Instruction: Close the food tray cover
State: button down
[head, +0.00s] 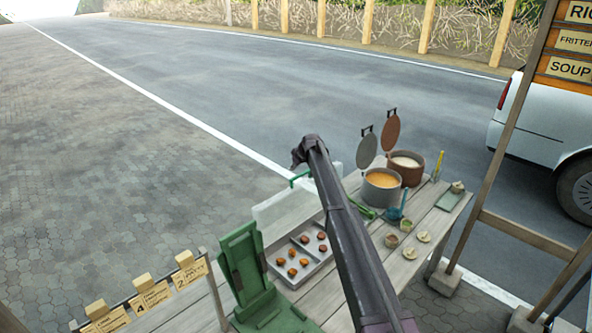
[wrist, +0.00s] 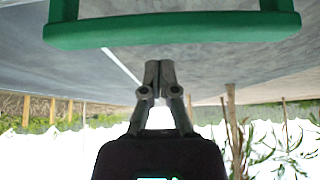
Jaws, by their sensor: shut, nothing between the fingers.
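The metal food tray (head: 312,268) sits on the wooden table, with small brown food pieces in its compartments. Its clear cover (head: 285,210) stands raised at the tray's far side, open. The cover's green handle (head: 299,179) is at its top edge; a green bar, which looks like this handle (wrist: 172,32), spans the top of the wrist view. My gripper (wrist: 158,70) is shut and empty, its fingertips just below the green bar in that picture. In the head view my gripper (head: 297,161) is above the handle, and my arm hides part of the cover and tray.
A grey pot (head: 381,193) and a brown pot (head: 408,172) with raised lids stand right of my arm. A green stand (head: 242,262) is left of the tray. Small bowls (head: 391,241) and a green board (head: 449,200) lie on the right of the table.

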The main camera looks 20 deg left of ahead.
jog(key=d, duration=0.1)
jog(key=s+d, duration=0.1)
jog(key=d, duration=0.1)
jog(key=shift+s+d+p, duration=0.25)
jog(key=shift+p, duration=0.15)
jog(key=shift+r, duration=0.1)
jog(key=shift+s, duration=0.15)
